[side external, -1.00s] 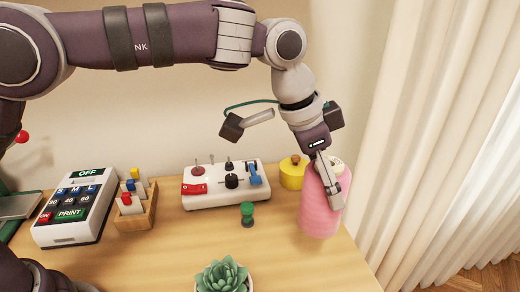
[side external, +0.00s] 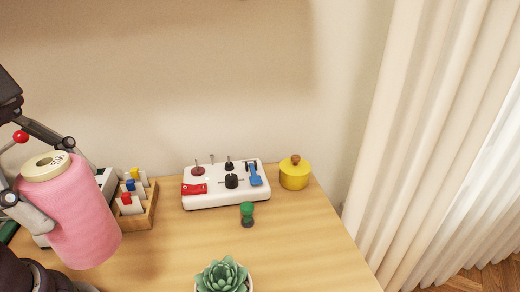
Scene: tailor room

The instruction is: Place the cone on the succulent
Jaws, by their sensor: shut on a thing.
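The cone, a pink thread spool with a cream top (side external: 82,215), is held up at the left of the view, tilted and close to the camera. My gripper (side external: 40,185) is at the left edge, shut on the cone, with its fingers on the cone's sides; part of it is out of frame. The green succulent (side external: 222,277) sits in a white pot at the bottom middle, cut off by the frame edge. The cone is to the left of the succulent and apart from it.
A white control box (side external: 225,186) with switches stands at the back. A yellow pot with a knob (side external: 294,175) is right of it. A green-topped small item (side external: 247,213) stands in front. A wooden rack (side external: 140,205) is partly behind the cone. The right of the table is clear.

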